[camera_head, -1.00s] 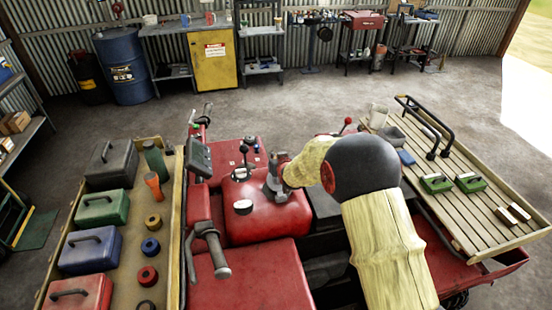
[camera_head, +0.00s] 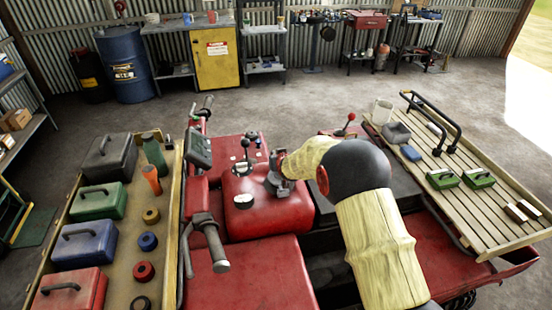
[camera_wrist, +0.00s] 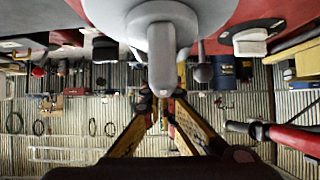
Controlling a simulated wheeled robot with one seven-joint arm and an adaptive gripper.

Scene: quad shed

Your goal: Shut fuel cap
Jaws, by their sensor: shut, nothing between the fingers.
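The red fuel tank (camera_head: 270,215) is in the middle of the vehicle in the head view. My gripper (camera_head: 276,182) is low over its far right part, small and partly hidden by my own arm. In the wrist view, my shut and empty gripper (camera_wrist: 161,98) has its fingers meeting just under a large grey rounded piece with a thick lug, seemingly the fuel cap (camera_wrist: 161,58). I cannot tell whether they touch, or how far the cap is tilted.
Black-knobbed levers (camera_head: 245,145) stand just beyond the tank. A handlebar grip (camera_head: 212,244) rises near left. A left rack (camera_head: 122,240) holds toolboxes and rings; a slatted right rack (camera_head: 465,205) holds green boxes. A red bar (camera_wrist: 292,138) is at the wrist view's right.

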